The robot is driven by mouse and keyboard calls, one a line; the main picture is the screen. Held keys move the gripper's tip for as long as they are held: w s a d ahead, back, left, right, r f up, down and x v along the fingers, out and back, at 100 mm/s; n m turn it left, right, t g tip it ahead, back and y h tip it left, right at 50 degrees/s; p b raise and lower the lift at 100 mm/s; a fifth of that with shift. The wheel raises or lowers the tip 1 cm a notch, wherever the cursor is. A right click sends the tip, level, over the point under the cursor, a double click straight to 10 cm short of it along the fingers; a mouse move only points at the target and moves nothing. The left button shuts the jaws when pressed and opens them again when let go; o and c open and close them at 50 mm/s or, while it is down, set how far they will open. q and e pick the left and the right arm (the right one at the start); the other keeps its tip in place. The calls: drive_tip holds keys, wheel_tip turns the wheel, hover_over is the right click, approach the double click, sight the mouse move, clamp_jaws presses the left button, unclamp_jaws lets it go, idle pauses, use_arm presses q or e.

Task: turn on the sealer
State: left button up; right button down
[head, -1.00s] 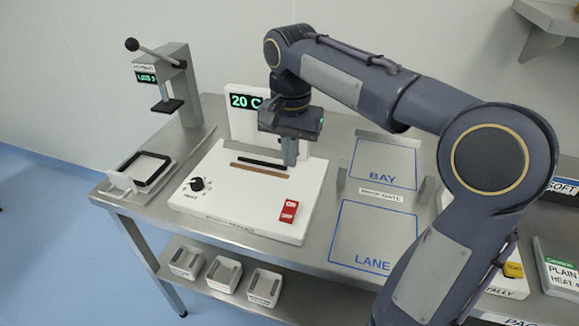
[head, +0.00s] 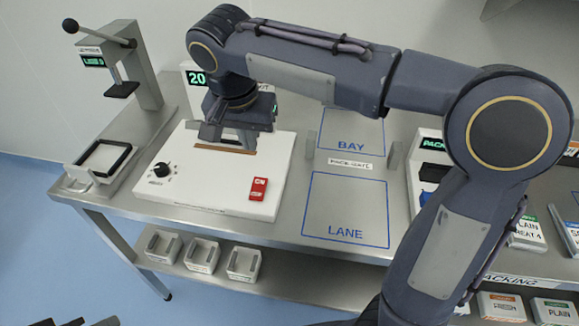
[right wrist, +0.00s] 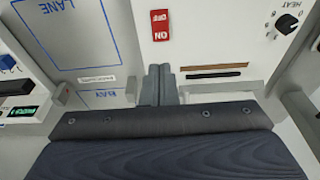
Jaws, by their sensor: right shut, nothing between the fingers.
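The sealer is a white flat box (head: 190,190) on the steel table, with a black heat knob (head: 161,169) at its left and a green display (head: 197,78) behind, partly hidden, reading 20. Its red ON/OFF rocker switch (head: 258,189) is on the front right of the top. My right gripper (head: 246,143) is over the back of the sealer near the sealing slot, apart from the switch. In the right wrist view its fingers (right wrist: 158,85) are together and empty, and the red switch (right wrist: 161,25) lies ahead of them. A dark shape at the bottom left of the head view may be my left gripper.
A lever press (head: 120,65) with a tray fixture (head: 103,160) stands left. The blue-outlined LANE (head: 345,205) and BAY (head: 350,128) areas at right are empty. A low pack gate stands between them. Several small grey-white blocks (head: 200,255) sit on the lower shelf.

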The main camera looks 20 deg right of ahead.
sight(260, 182)
drive_tip(key=shift+s+a, duration=0.1)
drive_tip(key=shift+a, duration=0.05)
drive_tip(key=shift+f, duration=0.1)
drive_tip(key=x, duration=1.4)
